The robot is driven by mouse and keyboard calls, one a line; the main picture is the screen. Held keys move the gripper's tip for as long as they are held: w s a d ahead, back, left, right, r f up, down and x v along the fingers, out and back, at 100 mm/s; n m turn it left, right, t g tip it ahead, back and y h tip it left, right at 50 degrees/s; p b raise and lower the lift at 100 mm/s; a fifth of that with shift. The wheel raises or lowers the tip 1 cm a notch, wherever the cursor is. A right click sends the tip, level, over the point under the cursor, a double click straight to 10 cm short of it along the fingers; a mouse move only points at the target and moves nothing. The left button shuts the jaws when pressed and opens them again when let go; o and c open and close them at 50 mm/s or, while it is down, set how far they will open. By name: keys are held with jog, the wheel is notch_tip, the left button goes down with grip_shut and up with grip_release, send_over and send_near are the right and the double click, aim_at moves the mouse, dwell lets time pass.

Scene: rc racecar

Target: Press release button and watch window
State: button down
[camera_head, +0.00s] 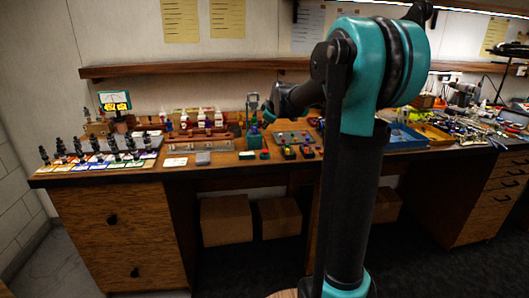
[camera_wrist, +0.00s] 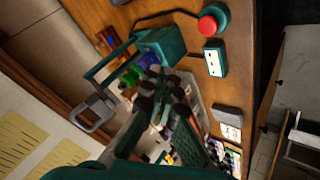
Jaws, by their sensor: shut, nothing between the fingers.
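A red button (camera_wrist: 212,20) on a teal base is at the top of the wrist view. Beside it is a teal panel (camera_wrist: 215,58) with a white face. In the head view this small teal panel (camera_head: 247,155) lies near the bench's front edge. A teal box (camera_wrist: 165,42) with a frame and grey handle (camera_wrist: 95,112) stands nearby. My gripper (camera_wrist: 165,100) is shut and empty, above the bench and apart from the red button. In the head view its dark end (camera_head: 268,113) is above the teal box. I cannot tell which part is the window.
A small screen (camera_head: 115,101) and rows of dark parts (camera_head: 95,146) stand at the left. A grey block (camera_head: 203,158) and white card (camera_head: 176,161) lie near the front edge. Blue (camera_head: 402,137) and yellow (camera_head: 433,133) trays are at the right. A shelf (camera_head: 190,68) runs behind.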

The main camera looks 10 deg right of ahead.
aim_at(266, 151)
jog(key=shift+f, duration=4.15)
jog(key=shift+f, duration=0.15)
jog(key=shift+f, duration=0.25)
jog(key=shift+f, duration=0.6)
jog(key=shift+r, duration=3.55)
